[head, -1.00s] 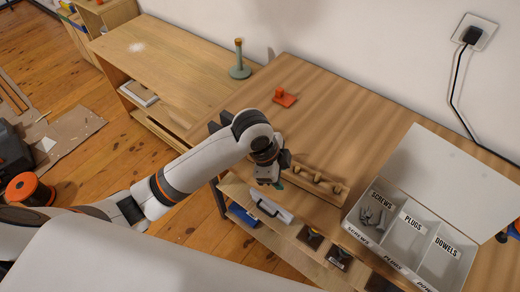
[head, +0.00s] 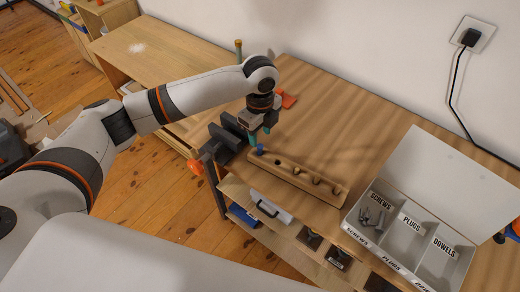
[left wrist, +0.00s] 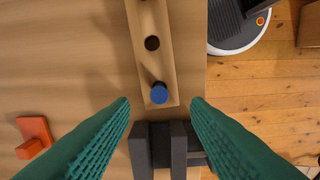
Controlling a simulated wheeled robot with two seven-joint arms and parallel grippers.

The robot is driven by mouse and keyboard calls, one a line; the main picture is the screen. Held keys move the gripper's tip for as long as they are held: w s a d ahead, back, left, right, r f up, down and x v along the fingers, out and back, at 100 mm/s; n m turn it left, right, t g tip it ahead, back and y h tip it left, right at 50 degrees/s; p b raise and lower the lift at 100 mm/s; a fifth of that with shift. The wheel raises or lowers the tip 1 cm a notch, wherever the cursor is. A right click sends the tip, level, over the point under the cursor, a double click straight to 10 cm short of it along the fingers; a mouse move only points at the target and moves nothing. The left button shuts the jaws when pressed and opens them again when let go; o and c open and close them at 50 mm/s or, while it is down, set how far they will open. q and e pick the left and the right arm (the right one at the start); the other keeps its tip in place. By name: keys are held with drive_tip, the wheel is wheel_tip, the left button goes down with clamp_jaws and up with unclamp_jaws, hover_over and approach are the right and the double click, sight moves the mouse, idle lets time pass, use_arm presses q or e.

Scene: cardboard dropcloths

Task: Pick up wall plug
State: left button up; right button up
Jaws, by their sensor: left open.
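A small blue plug (head: 260,148) stands at the left end of a wooden rack (head: 290,178) in the head view. In the left wrist view, the blue plug (left wrist: 159,94) shows end-on at the near end of the rack (left wrist: 153,67). My left gripper (head: 259,134) points down just above that end, its teal fingers apart and empty. In the left wrist view the fingers (left wrist: 161,104) lie on either side of the plug, which appears slightly beyond their tips. A white box (head: 407,240) has compartments labelled SCREWS, PLUGS and DOWELS; grey screws (head: 373,216) lie in SCREWS. My right gripper is not in view.
A dark vise (head: 228,138) sits at the table edge beside the rack's left end, close to my gripper. An orange object (head: 288,100) lies behind the gripper. The box's white lid (head: 455,165) stands open. The table behind the rack is clear.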

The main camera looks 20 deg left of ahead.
sight(260, 147)
use_arm(q)
wheel_tip(260, 147, down, 6)
drive_tip(key=shift+r+p, duration=0.15)
drive_tip(key=shift+p, duration=0.5)
drive_tip(key=shift+c, duration=0.3)
clamp_jaws()
